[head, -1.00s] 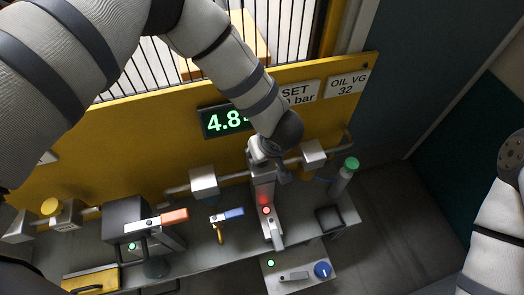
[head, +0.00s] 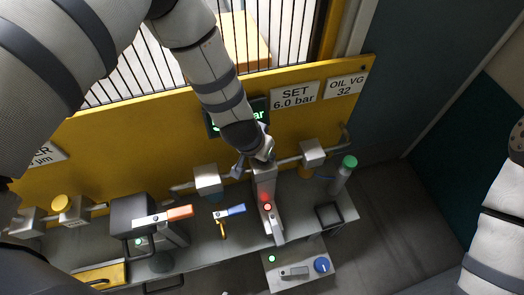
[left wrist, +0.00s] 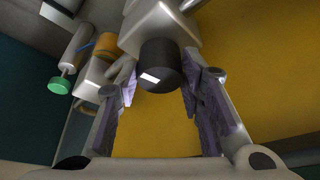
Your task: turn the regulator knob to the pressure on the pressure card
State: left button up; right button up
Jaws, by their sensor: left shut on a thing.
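The pressure card (head: 294,95) on the yellow panel reads "SET 6.0 bar". The digital pressure display (head: 258,104) is mostly covered by my left arm; only a bit of green text shows, and the number cannot be read. The regulator knob (left wrist: 160,64) is a black cylinder with a white mark, seen in the left wrist view. My left gripper (left wrist: 158,82) has its fingers on both sides of the knob and is shut on it. In the head view my left gripper (head: 254,152) is at the pipe line, and the knob is hidden there. My right gripper is not in view.
A silver pipe with metal blocks (head: 207,180) runs along the panel. A device with a red light (head: 267,207), a blue-handled valve (head: 229,212), an orange-handled lever (head: 168,215) and a green-capped bottle (head: 345,172) stand nearby. A blue dial box (head: 321,265) is in front.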

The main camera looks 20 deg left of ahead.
pick_arm(q)
jog(key=shift+m+h, duration=0.4)
jog(key=shift+m, duration=0.6)
jog(key=o, duration=1.2)
jog(key=shift+c, duration=0.2)
